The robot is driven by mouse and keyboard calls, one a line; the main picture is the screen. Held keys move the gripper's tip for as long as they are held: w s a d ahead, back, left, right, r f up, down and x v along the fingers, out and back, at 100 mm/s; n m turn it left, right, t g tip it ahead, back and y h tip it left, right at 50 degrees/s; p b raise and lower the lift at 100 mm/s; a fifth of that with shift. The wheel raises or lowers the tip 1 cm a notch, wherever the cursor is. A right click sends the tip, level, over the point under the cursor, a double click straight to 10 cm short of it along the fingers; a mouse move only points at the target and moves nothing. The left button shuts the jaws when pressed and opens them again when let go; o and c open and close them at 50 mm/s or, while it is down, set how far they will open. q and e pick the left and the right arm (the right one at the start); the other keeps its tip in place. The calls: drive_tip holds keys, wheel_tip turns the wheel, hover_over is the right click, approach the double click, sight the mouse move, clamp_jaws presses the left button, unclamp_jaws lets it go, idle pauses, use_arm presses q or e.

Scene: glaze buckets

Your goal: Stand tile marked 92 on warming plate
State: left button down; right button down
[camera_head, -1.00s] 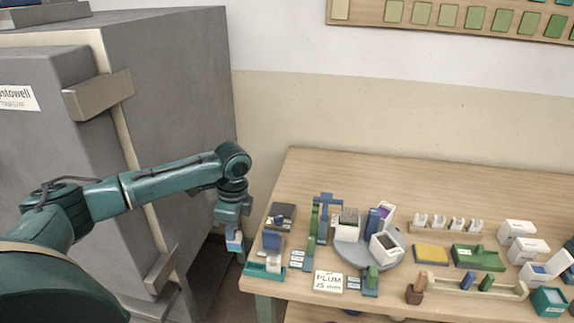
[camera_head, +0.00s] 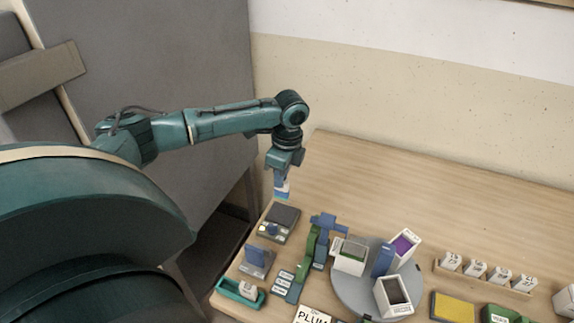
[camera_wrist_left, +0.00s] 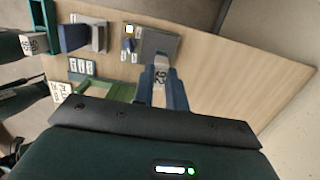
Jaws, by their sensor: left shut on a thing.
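My left gripper (camera_head: 281,190) is shut on a small white tile (camera_wrist_left: 160,77), whose marking 92 reads sideways between the fingers (camera_wrist_left: 163,95) in the left wrist view. In the head view the gripper points down near the table's left edge, and the tile is mostly hidden by the fingers. A dark flat plate on a grey body with a blue knob, which looks like the warming plate (camera_head: 284,216), sits just below the gripper in the picture. It also shows beyond the fingertips in the left wrist view (camera_wrist_left: 157,42). The tile appears apart from it. My right gripper is out of view.
A blue block on a grey base (camera_head: 257,260) and a green tray (camera_head: 226,291) stand at the table's front left. A grey turntable (camera_head: 351,291) carries several buckets. A rack of white tiles (camera_head: 487,275) stands to the right. The table's back is clear.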

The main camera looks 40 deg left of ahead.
sight(281, 197)
use_arm(q)
drive_tip(key=shift+s+f, duration=0.15)
drive_tip(key=shift+f, duration=3)
drive_tip(key=shift+f, duration=0.3)
drive_tip(key=c, duration=1.3)
unclamp_jaws()
drive_tip(key=shift+c, duration=0.2)
drive_tip(key=shift+r, duration=3.55)
